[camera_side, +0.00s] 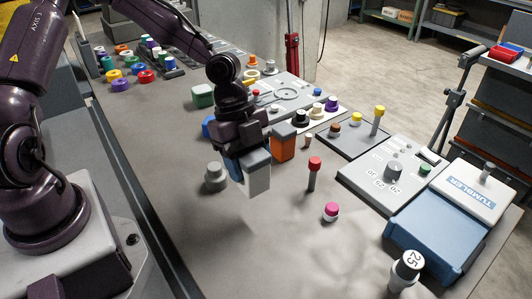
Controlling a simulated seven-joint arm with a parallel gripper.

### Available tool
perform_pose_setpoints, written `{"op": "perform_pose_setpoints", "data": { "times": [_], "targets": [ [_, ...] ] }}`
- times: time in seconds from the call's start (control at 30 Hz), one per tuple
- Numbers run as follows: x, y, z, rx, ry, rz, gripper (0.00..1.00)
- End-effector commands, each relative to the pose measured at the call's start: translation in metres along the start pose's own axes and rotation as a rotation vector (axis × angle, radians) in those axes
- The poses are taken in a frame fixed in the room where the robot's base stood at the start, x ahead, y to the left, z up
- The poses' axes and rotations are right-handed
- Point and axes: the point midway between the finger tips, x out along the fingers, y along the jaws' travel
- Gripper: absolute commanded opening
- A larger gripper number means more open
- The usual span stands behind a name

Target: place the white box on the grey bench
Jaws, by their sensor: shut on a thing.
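My gripper (243,160) is in the middle of the camera_side view, pointing down. It is shut on the white box (257,179), whose pale lower part shows below the fingers. The upper part of the box is hidden by the gripper. The box seems to be held above the grey bench (265,250), with a soft shadow below it, but the exact gap is hard to tell. The grey bench top runs from the back left to the front right.
A grey knob-like piece (214,177) stands just left of the box, and an orange block (283,143) just behind right. A red-topped peg (314,172) and pink-topped piece (331,212) stand to the right. A blue and white TUMBLER unit (440,222) fills the right.

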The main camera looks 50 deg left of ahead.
Motion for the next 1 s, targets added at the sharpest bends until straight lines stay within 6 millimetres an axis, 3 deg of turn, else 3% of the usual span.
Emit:
{"op": "perform_pose_setpoints", "data": {
  "times": [0.5,0.9,0.93,1.0],
  "targets": [
    [0.064,0.001,0.024,-0.011,0.008,-0.002,0.27],
    [0.071,0.001,0.028,-0.01,0.005,-0.004,0.27],
    [0.071,0.001,0.028,-0.01,0.005,-0.003,0.55],
    [0.071,0.001,0.028,-0.01,0.005,-0.004,0.71]
  ]
}}
